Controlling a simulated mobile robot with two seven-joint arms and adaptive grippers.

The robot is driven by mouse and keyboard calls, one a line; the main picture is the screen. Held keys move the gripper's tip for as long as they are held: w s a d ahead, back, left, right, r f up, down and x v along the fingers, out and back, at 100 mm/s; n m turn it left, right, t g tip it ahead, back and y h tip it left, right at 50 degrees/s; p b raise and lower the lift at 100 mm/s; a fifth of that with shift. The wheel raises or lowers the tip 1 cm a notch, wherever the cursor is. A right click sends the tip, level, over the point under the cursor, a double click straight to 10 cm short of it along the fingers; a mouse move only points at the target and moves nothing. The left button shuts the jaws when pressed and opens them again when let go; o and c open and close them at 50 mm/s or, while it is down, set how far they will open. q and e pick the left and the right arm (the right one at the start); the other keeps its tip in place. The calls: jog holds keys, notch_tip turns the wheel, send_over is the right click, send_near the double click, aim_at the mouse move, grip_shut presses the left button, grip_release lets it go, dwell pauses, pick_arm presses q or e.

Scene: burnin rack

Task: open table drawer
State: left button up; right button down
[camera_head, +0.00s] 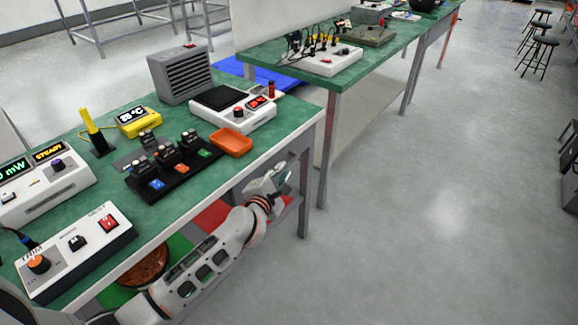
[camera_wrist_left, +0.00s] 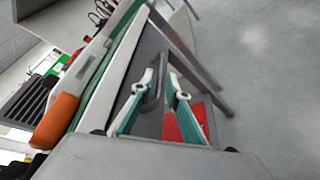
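The green-topped table (camera_head: 182,218) stands at the left in the head view, with a grey drawer front under its right end; that dark grey drawer front (camera_wrist_left: 140,68) shows better in the left wrist view. A grey bar handle (camera_wrist_left: 160,68) stands out from it. My left gripper (camera_head: 279,176) is under the table edge at the drawer. In the left wrist view its teal-and-white fingers (camera_wrist_left: 161,77) are apart, with the handle between or just beyond their tips. Contact cannot be told. The drawer looks closed. My right gripper is in neither view.
An orange tray (camera_head: 232,142) sits near the table edge above the drawer. A white scale-like device (camera_head: 240,112) and a black fixture (camera_head: 172,168) are on the tabletop. A second green table (camera_head: 345,75) stands behind.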

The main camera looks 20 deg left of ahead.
aim_at(286, 167)
pick_arm(q)
jog(key=x, duration=0.3)
jog(key=shift+w+f+b, duration=0.3)
jog(key=shift+f+b, duration=0.05)
jog(key=shift+b, duration=0.05)
jog(key=shift+w+r, duration=0.1)
jog(key=shift+w, duration=0.3)
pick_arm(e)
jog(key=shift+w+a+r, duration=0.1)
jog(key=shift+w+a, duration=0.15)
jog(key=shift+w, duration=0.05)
pick_arm(q)
jog(key=shift+c, duration=0.3)
grip_shut()
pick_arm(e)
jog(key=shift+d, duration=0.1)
pick_arm(q)
jog(key=shift+d, duration=0.1)
